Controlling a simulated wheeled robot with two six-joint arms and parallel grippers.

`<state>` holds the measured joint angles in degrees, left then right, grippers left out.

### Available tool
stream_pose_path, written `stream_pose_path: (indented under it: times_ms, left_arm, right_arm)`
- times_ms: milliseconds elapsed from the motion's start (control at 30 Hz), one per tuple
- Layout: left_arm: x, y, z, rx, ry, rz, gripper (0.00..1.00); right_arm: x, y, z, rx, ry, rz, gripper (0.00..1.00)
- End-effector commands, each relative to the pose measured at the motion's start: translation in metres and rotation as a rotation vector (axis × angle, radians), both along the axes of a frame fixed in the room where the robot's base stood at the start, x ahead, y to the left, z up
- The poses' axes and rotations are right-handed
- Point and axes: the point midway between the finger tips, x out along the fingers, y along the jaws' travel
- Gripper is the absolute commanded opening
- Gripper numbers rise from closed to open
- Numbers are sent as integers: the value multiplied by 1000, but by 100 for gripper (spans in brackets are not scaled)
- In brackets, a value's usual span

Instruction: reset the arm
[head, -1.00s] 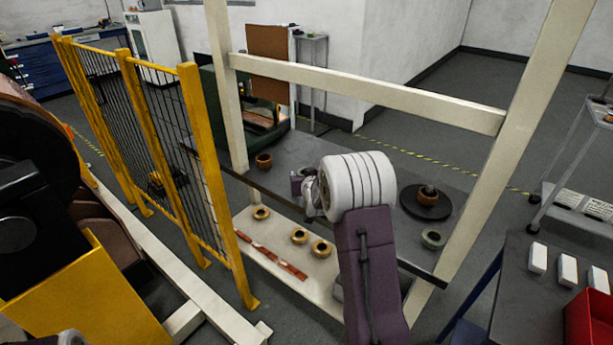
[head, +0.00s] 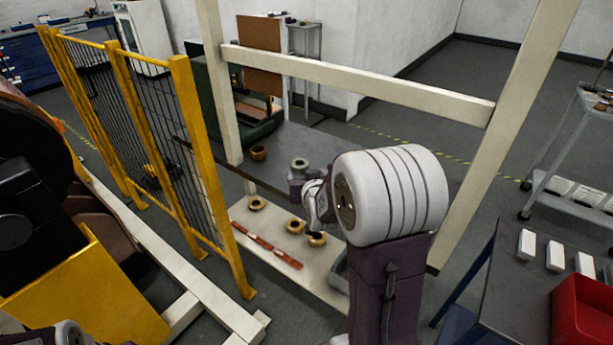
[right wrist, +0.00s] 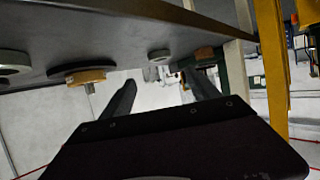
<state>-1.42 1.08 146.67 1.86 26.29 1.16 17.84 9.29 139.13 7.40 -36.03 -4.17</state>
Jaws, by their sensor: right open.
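My right arm, white and purple, stands in front of the dark grey bench (head: 345,147) in the head view. Its gripper is not clearly visible there, hidden by or merged with the wrist. In the right wrist view my right gripper (right wrist: 160,95) shows two dark fingers spread apart with nothing between them. That view is upside down, with the bench top along its upper edge. My left gripper is not in view.
A copper-coloured ring (head: 258,152) and a grey ring (head: 299,165) stand on the bench. A copper ring on a dark disc (right wrist: 85,76) shows in the wrist view. Cream posts and a crossbar (head: 360,85) frame the bench. A yellow fence (head: 190,120) stands left, a red bin (head: 580,315) right.

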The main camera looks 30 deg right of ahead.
Motion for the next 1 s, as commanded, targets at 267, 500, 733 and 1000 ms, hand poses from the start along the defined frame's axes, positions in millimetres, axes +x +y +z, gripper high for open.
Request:
stream_pose_path:
  times_ms: [267,500,733,1000]
  left_arm:
    - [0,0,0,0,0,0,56]
    - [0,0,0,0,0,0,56]
    - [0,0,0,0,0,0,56]
    - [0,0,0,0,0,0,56]
  right_arm:
    - [0,0,0,0,0,0,70]
    - [11,72,7,2,7,164,70]
    - [-75,161,-85,123,502,366,70]
    - [-211,168,-138,238,1062,348,70]
